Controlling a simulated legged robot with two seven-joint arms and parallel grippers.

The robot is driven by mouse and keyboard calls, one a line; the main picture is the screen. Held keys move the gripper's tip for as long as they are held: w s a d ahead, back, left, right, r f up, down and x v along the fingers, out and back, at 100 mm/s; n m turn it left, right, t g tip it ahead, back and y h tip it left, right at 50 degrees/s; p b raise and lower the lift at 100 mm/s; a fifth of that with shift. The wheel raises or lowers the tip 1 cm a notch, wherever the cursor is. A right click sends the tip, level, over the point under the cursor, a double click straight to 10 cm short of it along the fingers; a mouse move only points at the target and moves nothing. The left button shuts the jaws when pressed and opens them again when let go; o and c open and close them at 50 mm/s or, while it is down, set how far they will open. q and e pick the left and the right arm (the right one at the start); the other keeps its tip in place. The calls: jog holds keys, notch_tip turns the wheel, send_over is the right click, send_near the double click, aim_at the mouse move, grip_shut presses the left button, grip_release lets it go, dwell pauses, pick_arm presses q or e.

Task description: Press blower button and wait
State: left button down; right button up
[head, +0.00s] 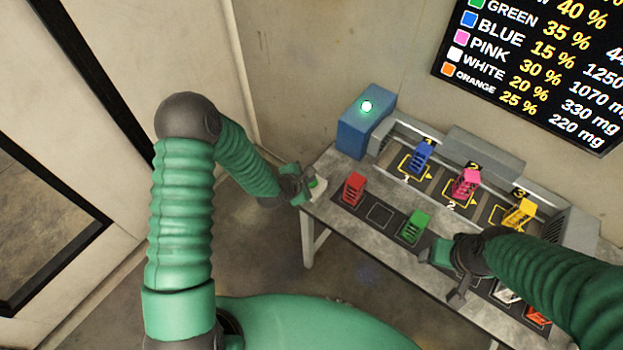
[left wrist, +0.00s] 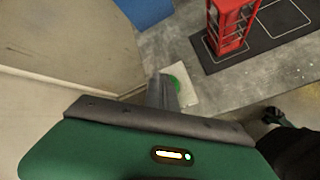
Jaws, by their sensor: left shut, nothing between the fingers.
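A green button (head: 315,183) sits on a pale plate (head: 318,193) at the left end of the table. In the left wrist view the green button (left wrist: 174,82) shows on its white plate (left wrist: 187,98), partly hidden behind my finger. My left gripper (head: 303,193) is shut and empty, right at the button; I cannot tell whether it is touching. In the left wrist view its shut fingers (left wrist: 160,90) overlap the plate. My right gripper (head: 452,280) is over the front of the table; its jaw state is unclear.
A blue box (head: 357,128) with a lit lamp stands at the table's back left. Red (head: 354,188) and green (head: 416,226) frames stand on the front mat. Blue (head: 421,157), pink (head: 465,183) and yellow (head: 519,213) frames stand in the booth. A screen (head: 545,62) hangs behind.

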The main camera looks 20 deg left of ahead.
pick_arm(q)
jog(key=shift+r, duration=0.1)
jog(key=shift+a+r+p, duration=0.1)
jog(key=shift+r+p, duration=0.75)
jog(key=shift+r, duration=0.1)
notch_tip(320, 180, up, 5)
jog(key=p, duration=0.4)
dwell(4.5)
